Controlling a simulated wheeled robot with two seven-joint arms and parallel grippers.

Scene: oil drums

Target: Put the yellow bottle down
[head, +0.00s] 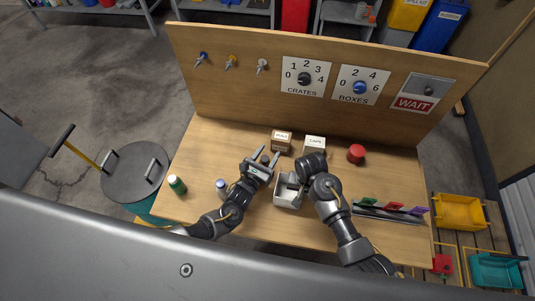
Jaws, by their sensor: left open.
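I see no yellow bottle in the head view. A green bottle (177,185) stands near the left edge of the wooden table. A pale bottle with a bluish top (221,188) stands beside my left forearm. My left gripper (268,154) is open over the middle of the table, its two fingers pointing toward a small labelled box (281,141). Whether anything lies between its fingers is unclear. My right gripper (296,194) points down at a grey open bin (282,200); its fingers are too small and covered to read.
A labelled CAPS box (315,144) and a red round object (356,153) stand near the back board (245,92). A rack with coloured cards (388,211) lies at the right. A grey-lidded drum (135,172) stands left of the table (205,145).

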